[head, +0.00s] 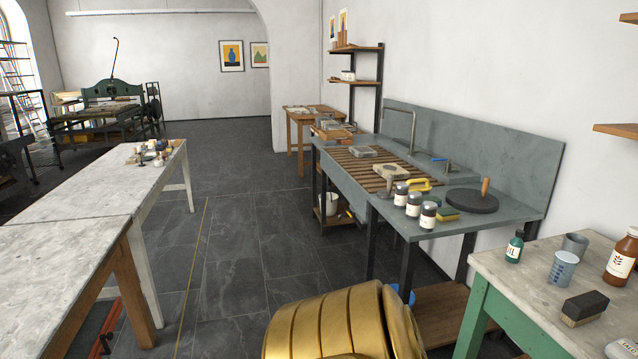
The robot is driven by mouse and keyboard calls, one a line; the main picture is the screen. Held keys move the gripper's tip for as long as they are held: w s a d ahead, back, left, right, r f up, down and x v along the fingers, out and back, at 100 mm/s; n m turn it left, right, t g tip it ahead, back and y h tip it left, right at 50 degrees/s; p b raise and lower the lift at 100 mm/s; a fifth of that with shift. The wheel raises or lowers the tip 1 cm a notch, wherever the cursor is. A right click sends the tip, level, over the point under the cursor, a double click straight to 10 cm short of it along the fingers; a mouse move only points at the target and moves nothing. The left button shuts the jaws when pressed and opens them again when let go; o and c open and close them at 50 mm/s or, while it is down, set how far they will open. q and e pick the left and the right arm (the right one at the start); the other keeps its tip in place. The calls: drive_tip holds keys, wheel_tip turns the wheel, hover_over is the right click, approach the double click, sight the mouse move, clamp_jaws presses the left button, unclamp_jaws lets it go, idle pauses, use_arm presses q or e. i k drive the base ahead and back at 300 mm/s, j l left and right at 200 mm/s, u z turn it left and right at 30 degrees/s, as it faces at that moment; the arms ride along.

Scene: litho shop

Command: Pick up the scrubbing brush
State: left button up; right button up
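What looks like the scrubbing brush (585,308), a dark block with a tan lower layer, lies on the pale top of the green-legged table (535,290) at the lower right. It lies bristle side down, near the table's front edge. Nothing touches it. Neither of my grippers is in view. A large gold rounded part at the bottom centre seems to be my own body.
Near the brush stand a measuring cup (563,268), a grey cup (575,245), a green bottle (514,246) and a brown bottle (621,257). The grey sink bench (500,206) stands behind. A long pale table (60,260) is at left; the floor between is clear.

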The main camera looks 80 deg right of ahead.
sight(420, 189)
drive_tip(key=z, duration=3.4)
drive_tip(key=i+j+z, duration=0.1)
drive_tip(key=z, duration=0.55)
drive_tip(key=i+j+z, duration=0.4)
drive_tip(key=j, duration=0.2)
drive_tip(key=i+j+z, duration=0.1)
drive_tip(key=j+z, duration=0.15)
drive_tip(key=i+j+z, duration=0.2)
drive_tip(key=j, duration=0.25)
drive_tip(key=k, duration=0.1)
